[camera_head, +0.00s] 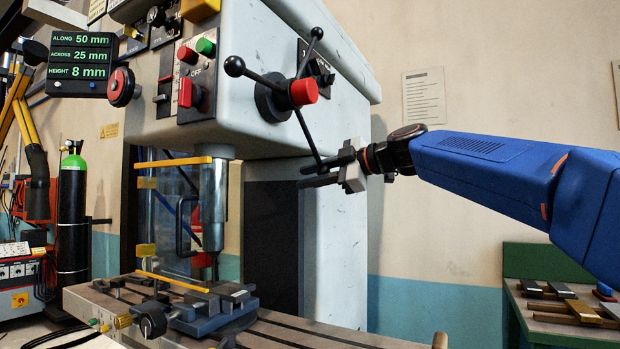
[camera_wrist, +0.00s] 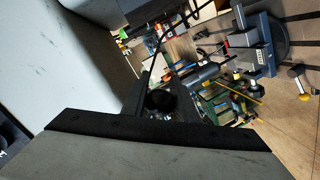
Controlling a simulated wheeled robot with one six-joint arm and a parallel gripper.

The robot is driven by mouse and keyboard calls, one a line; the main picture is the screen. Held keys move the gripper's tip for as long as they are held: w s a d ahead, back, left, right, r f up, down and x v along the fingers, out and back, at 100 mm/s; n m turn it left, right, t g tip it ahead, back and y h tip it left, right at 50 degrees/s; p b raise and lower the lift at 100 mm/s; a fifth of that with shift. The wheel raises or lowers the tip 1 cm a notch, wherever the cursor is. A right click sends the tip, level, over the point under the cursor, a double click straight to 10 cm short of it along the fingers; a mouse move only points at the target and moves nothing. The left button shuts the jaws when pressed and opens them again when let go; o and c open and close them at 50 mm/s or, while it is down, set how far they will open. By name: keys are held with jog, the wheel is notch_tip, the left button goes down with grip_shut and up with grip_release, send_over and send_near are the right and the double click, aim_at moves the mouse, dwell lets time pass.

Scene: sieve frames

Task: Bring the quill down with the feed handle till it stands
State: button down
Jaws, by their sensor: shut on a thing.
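The feed handle (camera_head: 270,95) is on the side of the drill head, with a red-capped hub and three black spokes. Two spokes end in ball knobs at upper left and upper right; the third slants down to my gripper (camera_head: 305,177). My gripper is shut on this lower spoke's end; its black knob (camera_wrist: 160,100) shows between the jaws in the wrist view. The quill (camera_head: 214,205) is a grey upright cylinder below the head, its slim tool pointing down above the vise (camera_head: 225,310). Whether the tool touches anything in the vise cannot be told.
The readout (camera_head: 81,62) shows along 50 mm, across 25 mm, height 8 mm. Red and green buttons (camera_head: 205,46) sit left of the handle. A yellow-edged guard (camera_head: 172,163) stands by the quill. A bench with metal bars (camera_head: 572,310) is at lower right.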

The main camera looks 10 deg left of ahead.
jog(key=c, duration=1.4)
grip_release()
jog(key=shift+d, duration=0.1)
jog(key=v, duration=1.7)
jog(key=shift+s, duration=0.15)
